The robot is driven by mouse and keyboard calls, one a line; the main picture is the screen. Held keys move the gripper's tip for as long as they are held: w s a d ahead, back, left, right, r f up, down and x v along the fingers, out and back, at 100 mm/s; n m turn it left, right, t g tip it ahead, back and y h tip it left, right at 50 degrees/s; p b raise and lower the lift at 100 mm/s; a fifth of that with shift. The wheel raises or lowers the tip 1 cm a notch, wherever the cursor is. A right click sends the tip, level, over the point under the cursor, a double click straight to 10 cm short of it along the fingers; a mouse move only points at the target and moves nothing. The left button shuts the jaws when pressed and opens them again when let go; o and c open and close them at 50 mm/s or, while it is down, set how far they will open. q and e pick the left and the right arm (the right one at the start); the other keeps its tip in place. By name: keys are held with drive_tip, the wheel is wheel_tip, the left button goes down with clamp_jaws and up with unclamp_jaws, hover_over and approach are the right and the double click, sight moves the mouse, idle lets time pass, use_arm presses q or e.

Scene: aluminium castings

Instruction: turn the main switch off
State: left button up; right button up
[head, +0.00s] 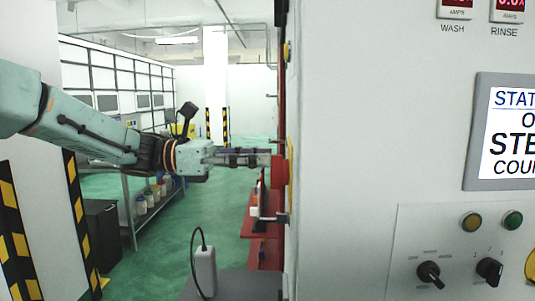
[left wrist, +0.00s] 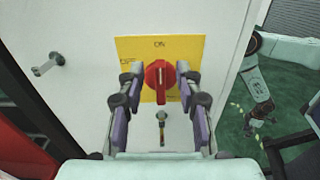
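The main switch is a red rotary knob (left wrist: 159,82) on a yellow plate (left wrist: 128,50) on the white cabinet side. The plate reads ON at the top and OFF at the left. The knob's ridge stands vertical, in line with ON. In the head view the knob (head: 278,172) shows edge-on at the cabinet's corner. My left gripper (head: 264,158) reaches it from the left. In the left wrist view its fingers (left wrist: 157,74) are open on both sides of the knob, with a small gap visible on each side.
A metal handle (left wrist: 48,64) sticks out left of the plate, and a small keyed fitting (left wrist: 161,118) sits below it. The cabinet front (head: 345,130) with its knobs and screen fills the head view's right. A shelf rack (head: 150,205) stands farther left; green floor lies between.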

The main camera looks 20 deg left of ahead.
use_arm(q)
drive_tip(key=shift+x, duration=0.75)
drive_tip(key=shift+d, duration=0.15)
drive_tip(key=shift+c, duration=0.8)
drive_tip(key=shift+s+a, duration=0.1)
drive_tip(key=shift+a, duration=0.2)
clamp_jaws()
